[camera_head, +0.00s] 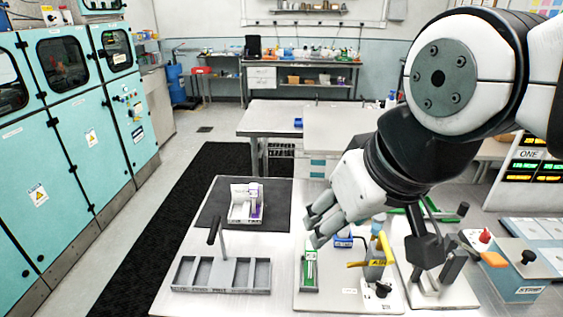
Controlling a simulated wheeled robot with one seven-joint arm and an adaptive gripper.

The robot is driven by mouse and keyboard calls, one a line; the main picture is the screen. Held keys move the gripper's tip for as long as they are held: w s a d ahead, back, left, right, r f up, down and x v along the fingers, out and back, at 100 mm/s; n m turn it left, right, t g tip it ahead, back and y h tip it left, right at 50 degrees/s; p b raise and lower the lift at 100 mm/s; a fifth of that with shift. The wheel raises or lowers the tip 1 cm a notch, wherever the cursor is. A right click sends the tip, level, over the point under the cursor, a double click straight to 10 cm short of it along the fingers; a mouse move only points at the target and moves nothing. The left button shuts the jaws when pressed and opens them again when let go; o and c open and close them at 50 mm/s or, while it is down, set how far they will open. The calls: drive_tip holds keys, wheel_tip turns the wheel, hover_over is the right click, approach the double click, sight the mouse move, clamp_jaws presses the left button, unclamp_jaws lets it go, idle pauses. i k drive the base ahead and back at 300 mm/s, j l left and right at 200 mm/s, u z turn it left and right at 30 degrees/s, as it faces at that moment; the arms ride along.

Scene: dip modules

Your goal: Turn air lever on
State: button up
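A yellow lever (357,264), with yellow lettering that seems to read AIR beside it, sits on a small fixture on the light plate at the front of the table. It points left, roughly level. My gripper (318,230) hangs above and to the left of the lever, over the green module (310,268). It looks apart from the lever.
A grey compartment tray (221,290) with an upright black-topped handle stands at left. A white fixture (245,203) sits on the dark mat (215,195). A blue part (343,241) lies near the lever. A box marked STAMP (515,275) and a red knob (485,236) are at right.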

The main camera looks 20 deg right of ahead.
sight(386, 247)
drive_tip(key=z, duration=0.75)
drive_tip(key=i, duration=0.1)
